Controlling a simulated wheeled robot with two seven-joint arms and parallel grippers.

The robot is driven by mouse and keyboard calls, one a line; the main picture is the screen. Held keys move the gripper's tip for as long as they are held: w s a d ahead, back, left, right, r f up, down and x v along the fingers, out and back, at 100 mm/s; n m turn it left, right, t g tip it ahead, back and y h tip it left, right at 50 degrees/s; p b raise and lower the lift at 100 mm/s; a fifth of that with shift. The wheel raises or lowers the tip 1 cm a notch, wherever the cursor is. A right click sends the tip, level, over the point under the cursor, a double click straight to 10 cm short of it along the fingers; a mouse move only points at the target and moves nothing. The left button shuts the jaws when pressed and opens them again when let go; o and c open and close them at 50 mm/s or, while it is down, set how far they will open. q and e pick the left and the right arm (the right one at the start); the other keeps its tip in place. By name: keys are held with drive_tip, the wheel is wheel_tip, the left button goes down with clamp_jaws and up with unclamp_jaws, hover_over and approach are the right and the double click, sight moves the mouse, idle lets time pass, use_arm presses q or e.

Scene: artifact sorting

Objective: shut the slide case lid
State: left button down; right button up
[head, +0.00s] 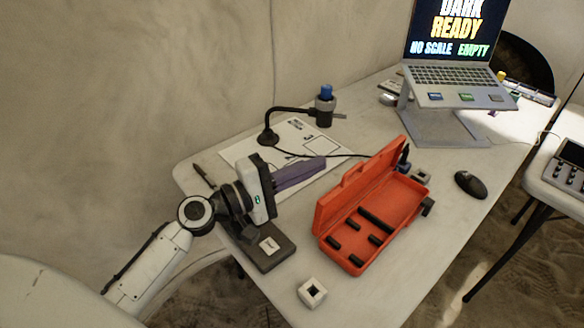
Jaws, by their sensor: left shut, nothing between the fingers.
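The slide case (345,258) is an orange-red box on the table, with several black pieces inside its tray. Its lid (350,190) stands open, raised along the far-left side of the tray. My left gripper (321,164) comes in from the left, its purple fingers shut and empty. In the picture the fingers end to the left of the lid's upper part; whether they touch it I cannot tell, but a gap shows. My right gripper is not in view.
A dark stand base (268,250) lies below my left wrist, and a small white block (312,292) sits near the front edge. A microscope-like arm (290,112), printed sheet (240,152), laptop (455,75) and mouse (470,184) occupy the back and right.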

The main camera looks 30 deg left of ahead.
use_arm(q)
drive_tip(key=d, duration=0.1)
drive_tip(key=d+p, duration=0.1)
drive_tip(key=d, duration=0.1)
drive_tip(key=d+p, duration=0.1)
drive_tip(key=shift+w+d+r, duration=0.3)
drive_tip(key=shift+w+d, duration=0.05)
drive_tip(key=shift+d, duration=0.05)
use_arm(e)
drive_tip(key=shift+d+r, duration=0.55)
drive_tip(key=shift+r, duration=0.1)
use_arm(q)
drive_tip(key=shift+d, duration=0.1)
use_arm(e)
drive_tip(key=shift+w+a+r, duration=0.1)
